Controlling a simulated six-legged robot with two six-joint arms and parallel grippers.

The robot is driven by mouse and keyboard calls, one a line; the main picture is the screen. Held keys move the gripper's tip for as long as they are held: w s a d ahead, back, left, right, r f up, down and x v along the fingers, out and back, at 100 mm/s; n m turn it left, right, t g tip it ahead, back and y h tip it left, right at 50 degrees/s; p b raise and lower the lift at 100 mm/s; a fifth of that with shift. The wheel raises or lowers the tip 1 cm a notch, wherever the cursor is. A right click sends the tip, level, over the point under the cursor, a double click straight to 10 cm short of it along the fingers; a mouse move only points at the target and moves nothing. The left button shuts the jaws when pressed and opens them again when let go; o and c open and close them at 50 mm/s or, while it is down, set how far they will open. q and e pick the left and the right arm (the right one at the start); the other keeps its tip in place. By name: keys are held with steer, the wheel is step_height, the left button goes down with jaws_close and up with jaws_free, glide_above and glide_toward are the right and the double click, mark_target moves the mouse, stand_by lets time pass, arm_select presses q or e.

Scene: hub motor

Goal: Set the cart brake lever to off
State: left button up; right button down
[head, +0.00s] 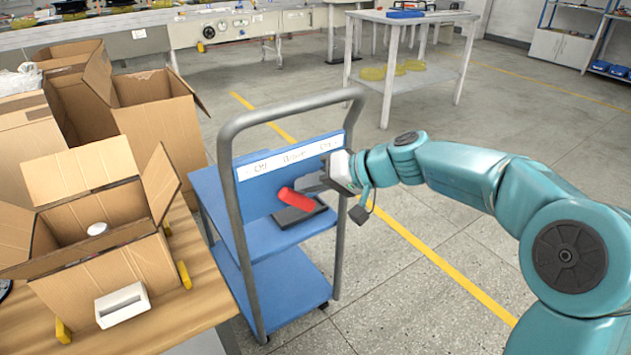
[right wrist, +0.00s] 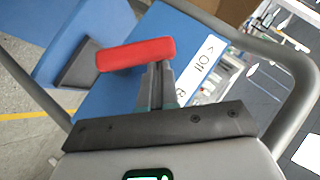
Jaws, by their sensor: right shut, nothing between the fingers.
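The brake lever has a red handle (head: 297,199) and a dark base (head: 299,216) on the blue cart (head: 282,237). The handle lies tilted in the head view, its left end higher. It also shows in the right wrist view as a red bar (right wrist: 136,54). A white label strip (head: 290,156) sits on the panel behind it; its lettering is hard to read. My right gripper (head: 308,184) is shut and empty, right beside the handle. In the right wrist view its closed fingertips (right wrist: 157,68) are at the bar's right part; I cannot tell whether they touch. My left gripper is out of view.
The cart's grey tube handle (head: 230,160) arches around the panel and lever. An open cardboard box (head: 105,235) stands on a wooden table at the left, with more boxes behind. Open floor (head: 420,285) lies to the cart's right. A white table (head: 408,55) stands farther back.

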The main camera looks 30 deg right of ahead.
steer(key=shift+a, duration=0.3)
steer(key=shift+h, duration=0.3)
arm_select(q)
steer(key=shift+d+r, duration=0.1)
arm_select(e)
steer(key=shift+r, duration=0.1)
